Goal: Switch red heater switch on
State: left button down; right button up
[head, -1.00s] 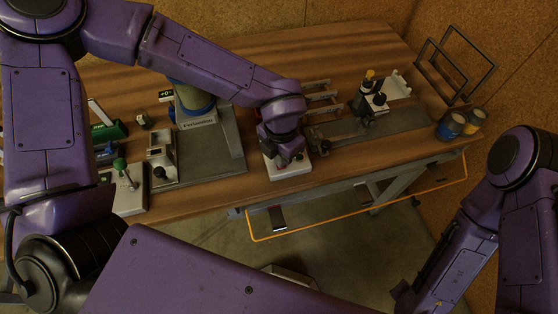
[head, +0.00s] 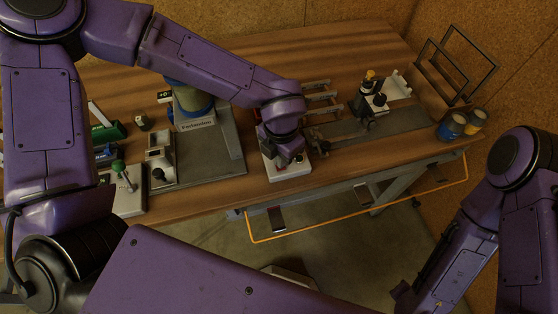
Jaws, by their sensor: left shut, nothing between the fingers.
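A small white switch box (head: 287,172) sits near the front edge of the wooden table. A bit of red shows on its top, at its right side. My left gripper (head: 284,160) points down right over the box, and its fingers are shut with nothing between them. The gripper hides most of the box's top, so I cannot tell the position of the switch or whether the fingers touch it. My right arm (head: 500,220) is at the right edge, off the table, and its gripper is not clearly seen.
A grey plate with a machine (head: 196,122) stands left of the box. A white box with a green-knobbed lever (head: 122,184) is farther left. A second device (head: 370,98) and two cans (head: 451,127) are at the right. An orange frame (head: 330,226) hangs below the table's front edge.

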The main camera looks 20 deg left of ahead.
pick_arm(q)
jog(key=shift+f+b, duration=0.55)
jog(key=shift+f, duration=0.4)
dwell(0.8)
jog(key=shift+r, duration=0.15)
notch_tip(320, 180, up, 7)
jog(key=p, duration=0.7)
dwell(0.3)
